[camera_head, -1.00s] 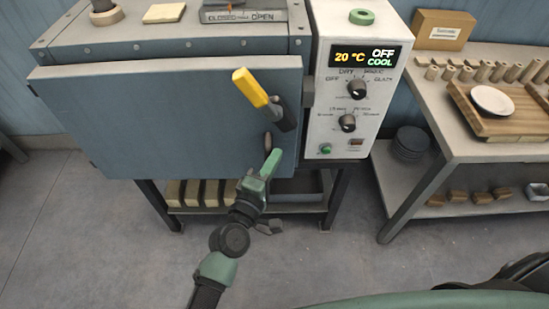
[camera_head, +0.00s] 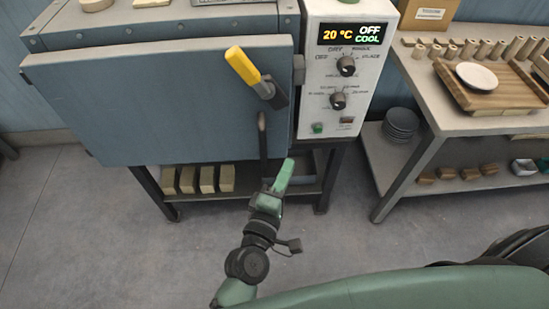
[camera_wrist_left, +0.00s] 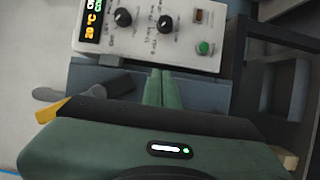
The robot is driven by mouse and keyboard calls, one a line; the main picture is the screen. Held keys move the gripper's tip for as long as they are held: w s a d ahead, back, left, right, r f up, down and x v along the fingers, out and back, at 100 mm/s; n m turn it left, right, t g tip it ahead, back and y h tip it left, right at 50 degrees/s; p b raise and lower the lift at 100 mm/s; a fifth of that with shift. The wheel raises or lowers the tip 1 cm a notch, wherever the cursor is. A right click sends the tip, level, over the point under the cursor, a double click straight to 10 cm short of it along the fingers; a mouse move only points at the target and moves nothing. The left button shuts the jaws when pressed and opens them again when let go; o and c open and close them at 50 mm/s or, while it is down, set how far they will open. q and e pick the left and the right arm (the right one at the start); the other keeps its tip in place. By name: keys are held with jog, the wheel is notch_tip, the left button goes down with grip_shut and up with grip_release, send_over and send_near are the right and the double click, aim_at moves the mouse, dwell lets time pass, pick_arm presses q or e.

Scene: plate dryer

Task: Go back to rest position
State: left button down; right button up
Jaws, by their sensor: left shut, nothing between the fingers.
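My left gripper (camera_head: 283,176) is in front of the dryer, below and to the right of the door handle. Its green fingers are together and hold nothing; they also show in the left wrist view (camera_wrist_left: 160,88), pointing towards the dryer front. The dryer door (camera_head: 160,100) is a blue-grey panel with a yellow-gripped handle (camera_head: 244,66). The gripper appears apart from the handle. My right gripper is not in view.
The control panel (camera_head: 338,70) reads 20 °C, OFF, COOL. On the right, a table (camera_head: 440,110) holds a wooden board (camera_head: 490,100) with a white plate (camera_head: 477,76). Dark plates (camera_head: 401,122) sit on its lower shelf. Floor (camera_head: 110,230) in front is clear.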

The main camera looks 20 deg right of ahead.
pick_arm(q)
jog(key=s+a+f+m+g+y, duration=0.2)
jog(key=s+a+f, duration=0.15)
jog(key=f, duration=0.75)
jog(key=s+a+f+m+g+y, duration=0.1)
jog(key=s+a+f+m+g, duration=0.2)
jog(key=f, duration=0.8)
jog(key=s+a+f+m+g+y, duration=0.15)
jog(key=s+a+f, duration=0.3)
jog(key=f, duration=0.65)
jog(key=s+a+f+m+g+y, duration=0.3)
jog(key=s+a+f, duration=0.6)
jog(key=s+a, duration=0.3)
jog(key=s+a+f+m+g+y, duration=0.3)
jog(key=s+a+f+g, duration=0.1)
jog(key=s+a+f, duration=0.6)
jog(key=s+a, duration=0.2)
jog(key=a, duration=0.2)
jog(key=shift+s+a+f+m, duration=0.15)
jog(key=shift+s+a+m, duration=0.15)
jog(key=shift+a+m, duration=0.05)
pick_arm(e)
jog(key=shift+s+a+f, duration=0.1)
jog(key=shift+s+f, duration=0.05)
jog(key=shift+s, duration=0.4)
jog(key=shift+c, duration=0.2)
